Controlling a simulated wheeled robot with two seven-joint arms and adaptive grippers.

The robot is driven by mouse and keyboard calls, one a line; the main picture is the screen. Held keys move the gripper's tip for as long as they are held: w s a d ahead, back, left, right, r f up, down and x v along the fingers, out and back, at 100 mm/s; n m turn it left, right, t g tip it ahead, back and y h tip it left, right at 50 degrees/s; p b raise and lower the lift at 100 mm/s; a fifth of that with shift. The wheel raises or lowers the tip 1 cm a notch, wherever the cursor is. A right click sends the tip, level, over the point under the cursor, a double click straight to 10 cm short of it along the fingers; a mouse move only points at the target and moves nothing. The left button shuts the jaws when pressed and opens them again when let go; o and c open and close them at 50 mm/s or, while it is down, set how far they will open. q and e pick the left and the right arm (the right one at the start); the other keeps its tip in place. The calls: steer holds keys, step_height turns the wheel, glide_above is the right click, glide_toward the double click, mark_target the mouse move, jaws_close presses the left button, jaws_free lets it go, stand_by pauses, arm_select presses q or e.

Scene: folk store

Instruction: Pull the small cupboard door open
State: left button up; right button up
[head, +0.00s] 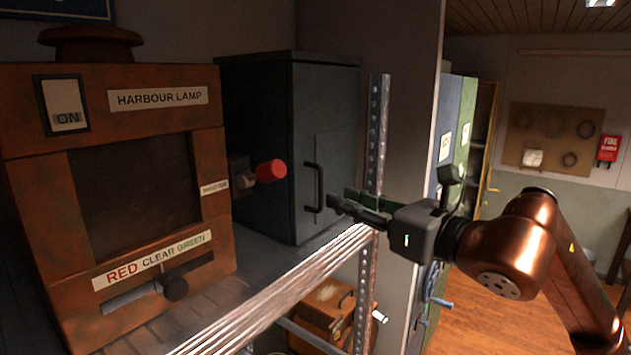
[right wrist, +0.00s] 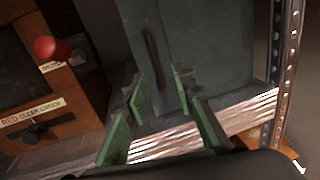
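The small cupboard (head: 270,150) is a dark blue-grey metal box on the shelf. Its door (head: 338,160) looks shut and carries a dark upright bar handle (head: 314,187). In the right wrist view the handle (right wrist: 151,57) stands ahead of the fingertips, near the top middle. My right gripper (head: 345,203) comes in from the right, close in front of the door and to the right of the handle in the head view. Its green-padded fingers (right wrist: 155,84) are apart with nothing between them, and they do not appear to be around the handle. My left gripper is not in view.
An orange-brown lamp box (head: 130,160) stands left of the cupboard. A red knob (head: 270,171) sticks out between them. A perforated metal post (head: 375,140) rises close beside the right gripper. The shelf's metal edge (head: 290,285) runs below. Open floor lies to the right.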

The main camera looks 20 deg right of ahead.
mark_target(321, 205)
steer(key=shift+w+a+r+p, duration=0.2)
steer(key=shift+w+a+p, duration=0.25)
steer(key=shift+a, duration=0.05)
steer(key=shift+w+a+r+p, duration=0.2)
steer(key=shift+w+a+p, duration=0.2)
steer(key=shift+a, duration=0.05)
steer(key=x, duration=0.2)
steer(key=p+x, duration=0.1)
steer(key=x, duration=0.1)
steer(key=shift+w+d+f, duration=0.1)
steer(key=shift+w+f, duration=0.1)
steer(key=shift+f, duration=0.05)
steer(key=shift+w, duration=0.15)
steer(key=shift+c, duration=1.1)
jaws_close()
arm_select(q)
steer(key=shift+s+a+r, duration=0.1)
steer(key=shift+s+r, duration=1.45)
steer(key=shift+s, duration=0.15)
